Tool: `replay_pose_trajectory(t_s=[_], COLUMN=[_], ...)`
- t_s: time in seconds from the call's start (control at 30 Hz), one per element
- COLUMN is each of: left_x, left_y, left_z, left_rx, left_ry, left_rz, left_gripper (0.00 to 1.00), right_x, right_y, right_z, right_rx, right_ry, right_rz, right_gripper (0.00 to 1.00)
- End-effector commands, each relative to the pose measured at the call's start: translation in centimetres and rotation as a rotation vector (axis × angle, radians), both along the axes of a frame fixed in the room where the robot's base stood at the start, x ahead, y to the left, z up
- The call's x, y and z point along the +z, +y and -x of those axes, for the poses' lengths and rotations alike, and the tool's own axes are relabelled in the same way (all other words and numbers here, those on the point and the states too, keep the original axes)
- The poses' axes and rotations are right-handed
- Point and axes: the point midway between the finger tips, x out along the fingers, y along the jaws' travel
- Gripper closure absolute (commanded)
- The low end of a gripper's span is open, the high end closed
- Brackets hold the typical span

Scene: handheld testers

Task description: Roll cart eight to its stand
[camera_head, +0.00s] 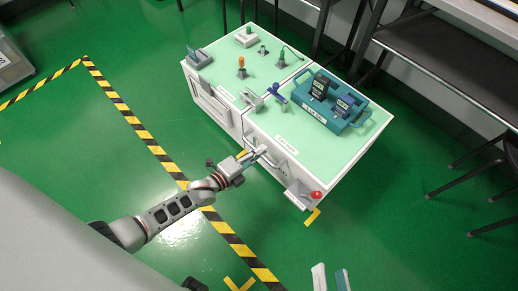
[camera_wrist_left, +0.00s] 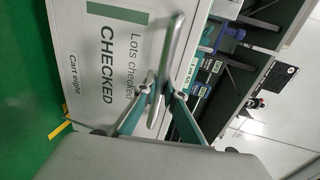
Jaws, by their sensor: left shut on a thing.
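Cart eight (camera_head: 288,128) is a white box with a pale green top. Its front panel, lettered "CHECKED" and "Cart eight", shows in the left wrist view (camera_wrist_left: 85,60). A silver bar handle (camera_wrist_left: 173,50) stands out from this panel. My left gripper (camera_head: 255,155) is shut on the handle; its teal fingers (camera_wrist_left: 159,88) are on either side of the bar. A matching white unit (camera_head: 215,75) with a green top stands close against the cart's left side; I cannot tell whether it is the stand. My right gripper (camera_head: 331,270) shows only two separated fingertips at the bottom edge, open and empty.
A teal tray (camera_head: 345,126) with dark testers (camera_head: 320,88) sits on the cart. A red button (camera_head: 317,195) is at its near corner. Yellow-black tape (camera_head: 135,122) and yellow corner marks (camera_head: 313,216) lie on the green floor. Dark tables (camera_head: 450,65) stand right; floor toward me is open.

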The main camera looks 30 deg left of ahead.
Motion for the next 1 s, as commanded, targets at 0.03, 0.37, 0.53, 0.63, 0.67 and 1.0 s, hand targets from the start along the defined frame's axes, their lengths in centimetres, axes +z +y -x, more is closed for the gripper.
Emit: replay_pose_trajectory(t_s=[0.03,0.37,0.53,0.63,0.67,1.0], left_x=[0.2,0.4,0.3,0.2,0.2,0.3], left_y=[-0.2,-0.2,-0.2,-0.2,-0.2,0.4], left_z=[-0.3,-0.5,-0.4,-0.3,-0.3,1.3], left_rx=[0.000,0.001,0.001,0.001,0.001,0.001], left_ry=[-0.003,-0.005,-0.004,-0.003,-0.003,0.000], left_rz=[0.000,0.001,0.000,0.000,0.000,-0.001], left_gripper=[1.00,1.00,0.73,0.73,0.73,0.73], right_x=[0.0,0.0,0.0,-0.1,-0.1,-0.1], right_y=[0.0,0.0,-0.1,-0.1,-0.2,-0.1], right_z=[0.0,0.0,0.0,0.0,0.0,0.0], right_rx=[0.000,-0.003,-0.004,-0.005,-0.005,-0.001], right_ry=[0.000,0.001,0.001,0.001,0.001,0.002], right_rz=[-0.001,-0.002,0.000,0.001,0.001,0.003], right_gripper=[0.72,0.72,0.72,0.72,0.72,0.72])
